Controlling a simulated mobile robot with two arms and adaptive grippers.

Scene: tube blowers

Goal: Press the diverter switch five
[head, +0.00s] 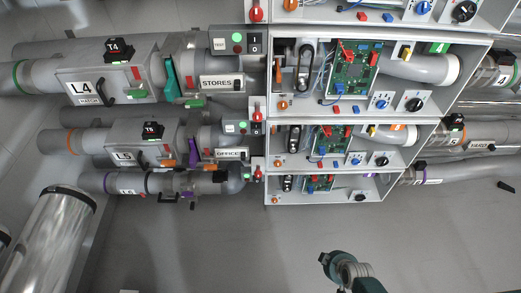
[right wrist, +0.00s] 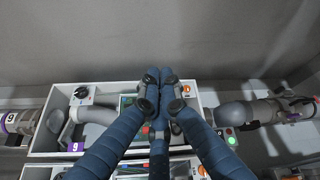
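I see no clear "diverter five" label. The L5 pipe (head: 120,155) leads to the middle open box (head: 402,133), which holds a dark oval rocker (head: 294,138) and a black round knob (head: 382,161); I cannot tell which is the diverter switch. My right gripper (right wrist: 161,76) shows in the right wrist view with its blue fingers drawn together and nothing visible held. It hangs before a white box (right wrist: 45,143), hiding its middle; touch cannot be told. A purple-labelled pipe beside that box reads like an upside-down 6. My left gripper is not seen.
The L4 pipe (head: 85,82) and its larger box (head: 478,65) are above; a smaller box (head: 385,190) is below. A shiny pipe (head: 50,235) stands at lower left. Part of my arm (head: 350,272) shows at the bottom. The grey floor area below the boxes is clear.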

